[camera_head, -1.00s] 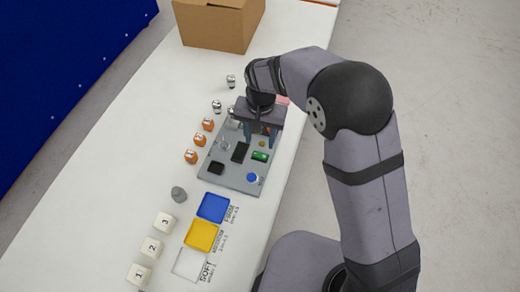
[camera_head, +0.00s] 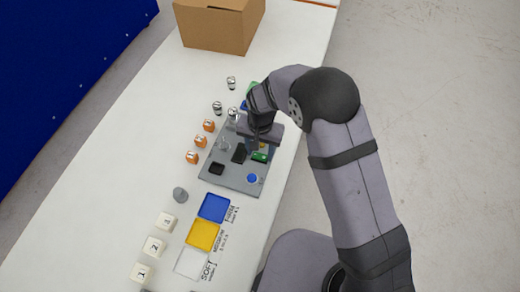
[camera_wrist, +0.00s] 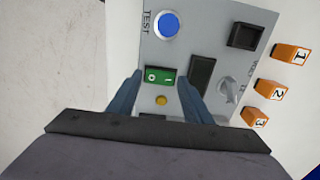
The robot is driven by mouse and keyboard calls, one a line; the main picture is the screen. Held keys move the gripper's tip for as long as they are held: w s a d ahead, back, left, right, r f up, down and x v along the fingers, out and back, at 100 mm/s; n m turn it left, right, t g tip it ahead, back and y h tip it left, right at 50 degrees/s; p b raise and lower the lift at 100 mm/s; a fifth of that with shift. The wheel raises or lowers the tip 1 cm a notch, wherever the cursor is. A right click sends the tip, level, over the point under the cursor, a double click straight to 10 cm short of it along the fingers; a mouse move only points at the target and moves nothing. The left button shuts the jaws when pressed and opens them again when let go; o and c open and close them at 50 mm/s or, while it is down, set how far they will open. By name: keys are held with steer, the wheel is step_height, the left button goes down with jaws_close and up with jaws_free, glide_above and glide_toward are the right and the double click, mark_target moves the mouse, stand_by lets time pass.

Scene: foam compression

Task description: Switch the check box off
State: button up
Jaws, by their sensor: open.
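The check box is a grey panel (camera_head: 235,181) on the white table; it also shows in the wrist view (camera_wrist: 208,18). Its green rocker switch (camera_wrist: 160,75), marked O and I, lies between my fingertips in the wrist view, and part of it shows in the head view (camera_head: 260,157). My gripper (camera_head: 261,156) is open and empty, pointing down over the panel. Its two blue-grey fingers (camera_wrist: 160,79) stand on either side of the switch; I cannot tell whether they touch it. A yellow round lamp (camera_wrist: 162,100) sits beside the switch.
The panel also carries a blue TEST button (camera_wrist: 166,25), a black rectangle (camera_wrist: 202,71), a grey knob (camera_wrist: 228,91) and a black square (camera_wrist: 245,36). Orange numbered blocks (camera_wrist: 291,53) stand alongside. Blue (camera_head: 214,207) and yellow (camera_head: 203,235) trays lie nearer; a cardboard box (camera_head: 219,25) stands far back.

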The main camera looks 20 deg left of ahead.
steer(key=shift+f, duration=0.2)
steer(key=c, duration=0.8)
steer(key=shift+d+f+y+b, duration=0.15)
steer(key=shift+d+y+b, duration=0.1)
steer(key=shift+y+b, duration=0.5)
steer(key=shift+y, duration=0.25)
